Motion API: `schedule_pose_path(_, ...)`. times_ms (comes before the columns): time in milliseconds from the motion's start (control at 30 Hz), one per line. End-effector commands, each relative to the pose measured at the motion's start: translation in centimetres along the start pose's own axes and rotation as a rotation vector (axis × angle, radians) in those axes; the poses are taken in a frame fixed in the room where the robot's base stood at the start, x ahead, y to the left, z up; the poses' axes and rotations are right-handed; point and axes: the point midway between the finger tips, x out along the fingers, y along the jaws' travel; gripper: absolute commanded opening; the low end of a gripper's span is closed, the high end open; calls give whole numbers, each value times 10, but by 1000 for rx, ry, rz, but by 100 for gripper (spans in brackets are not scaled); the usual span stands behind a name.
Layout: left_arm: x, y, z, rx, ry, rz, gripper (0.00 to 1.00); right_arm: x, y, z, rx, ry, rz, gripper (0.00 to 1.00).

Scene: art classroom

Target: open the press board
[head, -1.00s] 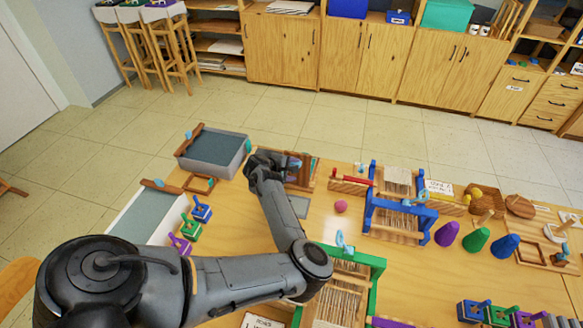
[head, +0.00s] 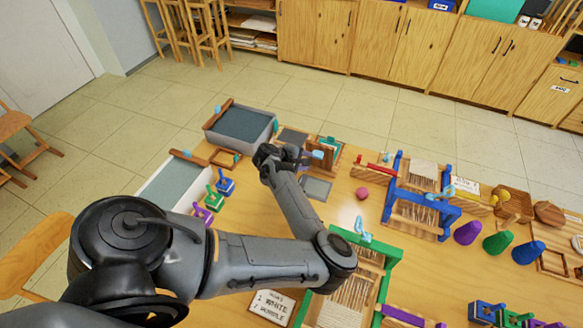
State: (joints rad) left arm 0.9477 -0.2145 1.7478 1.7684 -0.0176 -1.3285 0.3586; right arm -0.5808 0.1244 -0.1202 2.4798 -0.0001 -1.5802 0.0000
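A small wooden press (head: 325,155) with a teal panel and a light-blue part on its near side stands at the back of the table. I take it to be the press board; whether its top is open or shut is too small to tell. My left gripper (head: 305,156) is at its left side, with the fingertips close to the light-blue part. I cannot tell whether they touch it or how far apart they are. A dark flat panel (head: 292,137) lies just behind the gripper, partly hidden by it. My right gripper is not in view.
A grey tub (head: 240,126) stands left of the gripper, with a white tray (head: 176,186) nearer. A flat grey plate (head: 316,188) and a pink ball (head: 362,193) lie in front of the press. Blue (head: 420,212) and green (head: 392,255) looms stand to the right.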

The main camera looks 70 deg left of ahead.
Motion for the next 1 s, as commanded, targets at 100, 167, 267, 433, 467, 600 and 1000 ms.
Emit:
schedule_pose_path(100,-8,-3,0,1,0,2,43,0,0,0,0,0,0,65)
schedule_pose_path(167,-11,-5,0,3,-1,2,43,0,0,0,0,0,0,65)
schedule_pose_path(267,-17,-8,0,3,0,2,43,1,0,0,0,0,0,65)
schedule_pose_path(433,-28,-13,-1,3,0,4,43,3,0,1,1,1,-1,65)
schedule_pose_path(467,-30,-14,-1,3,0,4,43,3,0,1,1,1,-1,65)
schedule_pose_path(600,-38,-19,-1,5,0,3,43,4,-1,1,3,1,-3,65)
schedule_pose_path(1000,-57,-28,-2,6,-2,3,43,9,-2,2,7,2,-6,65)
